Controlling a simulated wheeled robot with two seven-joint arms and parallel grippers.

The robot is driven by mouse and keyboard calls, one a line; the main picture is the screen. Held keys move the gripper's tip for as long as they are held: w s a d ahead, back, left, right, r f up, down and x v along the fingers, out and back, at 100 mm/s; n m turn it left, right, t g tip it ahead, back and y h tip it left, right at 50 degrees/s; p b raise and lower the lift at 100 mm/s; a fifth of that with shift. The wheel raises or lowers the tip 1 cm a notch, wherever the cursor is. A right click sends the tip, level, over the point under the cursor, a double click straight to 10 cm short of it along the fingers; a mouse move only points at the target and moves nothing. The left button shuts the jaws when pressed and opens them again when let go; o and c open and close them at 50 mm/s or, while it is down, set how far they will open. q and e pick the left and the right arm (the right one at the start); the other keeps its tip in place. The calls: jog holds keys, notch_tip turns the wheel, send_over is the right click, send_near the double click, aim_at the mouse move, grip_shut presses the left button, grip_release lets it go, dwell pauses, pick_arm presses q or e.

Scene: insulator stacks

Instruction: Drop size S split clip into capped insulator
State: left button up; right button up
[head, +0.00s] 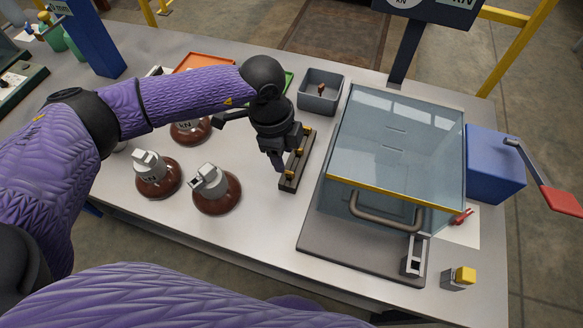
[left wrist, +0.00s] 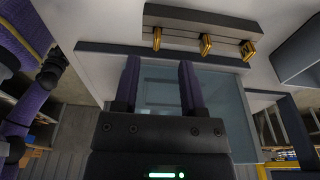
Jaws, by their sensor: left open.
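My left gripper (head: 279,160) is open and empty, pointing down beside a dark rack (head: 287,185) on the table. In the left wrist view its two purple fingers (left wrist: 160,72) are apart, with nothing between them. The rack holds three brass clips (head: 298,152) in a row, which also show in the left wrist view (left wrist: 206,43) beyond the fingertips. Brown insulators with grey metal caps stand to the left: one at far left (head: 157,185), one nearer the rack (head: 217,200), and one behind (head: 188,134), partly hidden by my arm. My right gripper is out of view.
A glass-covered test box (head: 390,130) with a bent handle stands right of the rack. A grey bin (head: 320,102) is behind the rack. An orange tray (head: 203,61) and a green tray (head: 288,82) lie behind my arm. A blue box (head: 494,165) stands at the right.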

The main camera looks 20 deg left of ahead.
aim_at(289, 172)
pick_arm(q)
jog(key=f+b, duration=0.1)
jog(key=f, duration=0.2)
jog(key=d+f+b, duration=0.1)
jog(key=f, duration=0.2)
jog(key=shift+s+d, duration=0.15)
jog(key=shift+s, duration=0.05)
jog(key=shift+r, duration=0.2)
grip_shut()
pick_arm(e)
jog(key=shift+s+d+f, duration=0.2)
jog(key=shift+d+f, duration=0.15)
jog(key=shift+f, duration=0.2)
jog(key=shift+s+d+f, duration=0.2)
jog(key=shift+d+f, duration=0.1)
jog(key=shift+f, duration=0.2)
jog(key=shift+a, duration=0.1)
